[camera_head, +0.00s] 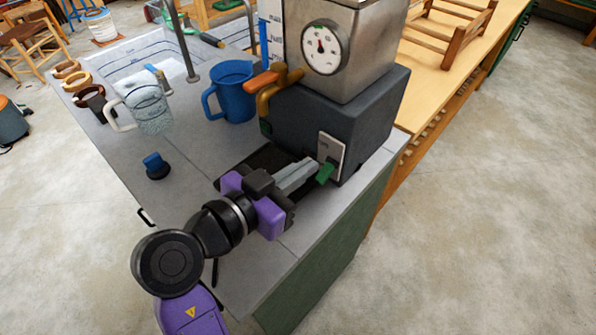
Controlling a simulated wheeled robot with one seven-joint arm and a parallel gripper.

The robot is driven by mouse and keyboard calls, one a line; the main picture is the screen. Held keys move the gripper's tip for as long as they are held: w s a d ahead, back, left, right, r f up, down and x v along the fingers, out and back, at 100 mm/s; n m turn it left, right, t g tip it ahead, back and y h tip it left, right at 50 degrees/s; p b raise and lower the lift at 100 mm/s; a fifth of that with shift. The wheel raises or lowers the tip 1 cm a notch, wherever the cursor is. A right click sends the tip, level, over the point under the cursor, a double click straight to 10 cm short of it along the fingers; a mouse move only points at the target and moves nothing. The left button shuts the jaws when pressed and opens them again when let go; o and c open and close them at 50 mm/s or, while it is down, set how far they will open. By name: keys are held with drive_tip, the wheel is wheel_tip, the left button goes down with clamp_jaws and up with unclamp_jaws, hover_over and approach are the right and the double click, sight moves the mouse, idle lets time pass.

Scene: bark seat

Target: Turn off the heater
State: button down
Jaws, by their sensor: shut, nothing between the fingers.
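The heater is a steel tank on a dark grey box (310,118), standing on the grey counter. A round dial gauge (325,47) is on the tank. A pale switch plate (333,148) with a green lever (326,172) is on the front of the box, near its right corner. The lever points down and outward. My gripper (312,169) is shut and empty, with its fingertips right beside the green lever. I cannot tell whether they touch it. The fingers partly cover the plate's lower left side.
An orange-handled brass tap (275,86) sticks out of the heater's left side. Bare floor lies to the right.

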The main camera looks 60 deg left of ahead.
drive_tip(key=s+d+f+b, duration=0.1)
drive_tip(key=s+d+f, duration=0.1)
drive_tip(key=s, duration=0.6)
drive_tip(key=shift+s+f, duration=0.3)
drive_tip(key=shift+f, duration=0.1)
